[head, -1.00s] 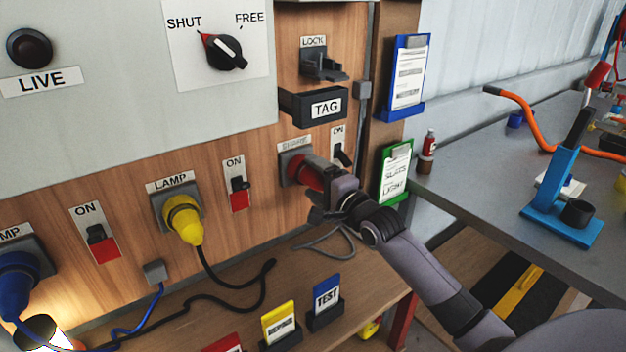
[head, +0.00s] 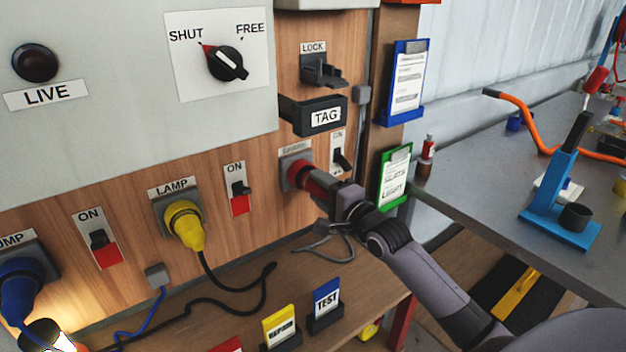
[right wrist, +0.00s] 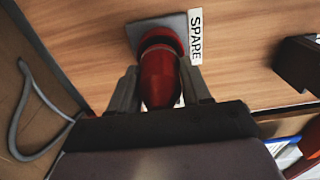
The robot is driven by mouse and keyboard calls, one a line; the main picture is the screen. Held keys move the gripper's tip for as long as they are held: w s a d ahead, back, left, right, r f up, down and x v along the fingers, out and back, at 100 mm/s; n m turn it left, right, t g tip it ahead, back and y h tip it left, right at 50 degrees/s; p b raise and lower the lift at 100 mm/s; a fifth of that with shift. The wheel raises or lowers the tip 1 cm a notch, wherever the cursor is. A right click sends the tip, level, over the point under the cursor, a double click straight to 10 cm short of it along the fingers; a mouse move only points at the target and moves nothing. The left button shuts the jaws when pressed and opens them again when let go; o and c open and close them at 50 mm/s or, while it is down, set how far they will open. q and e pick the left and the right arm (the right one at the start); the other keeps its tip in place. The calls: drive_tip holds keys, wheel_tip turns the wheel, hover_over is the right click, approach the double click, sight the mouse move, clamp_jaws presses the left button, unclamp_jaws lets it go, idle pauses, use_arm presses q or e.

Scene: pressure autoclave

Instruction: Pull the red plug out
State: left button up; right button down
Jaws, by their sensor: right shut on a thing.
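The red plug (head: 318,184) is at the grey SPARE socket (head: 287,160) on the wooden panel. My right gripper (head: 333,196) is shut on the red plug. In the right wrist view the plug (right wrist: 158,80) lies between the two fingers of the gripper (right wrist: 160,92), its front end at a red collar against the socket plate (right wrist: 138,34). I cannot tell how far the plug sits inside the collar. My left gripper is not in view.
A yellow plug (head: 187,224) sits in the LAMP socket, and a blue plug (head: 20,287) is at far left. The TAG holder (head: 313,116) juts out above the SPARE socket. A green clipboard (head: 395,178) hangs at right. A grey cable (head: 325,240) hangs below my gripper.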

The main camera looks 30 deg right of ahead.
drive_tip(key=shift+s+r+p, duration=0.2)
drive_tip(key=shift+s+p, duration=0.5)
drive_tip(key=shift+s, duration=0.4)
drive_tip(key=shift+s+d+f+p, duration=0.15)
drive_tip(key=shift+s+p, duration=0.35)
drive_tip(key=shift+s, duration=0.55)
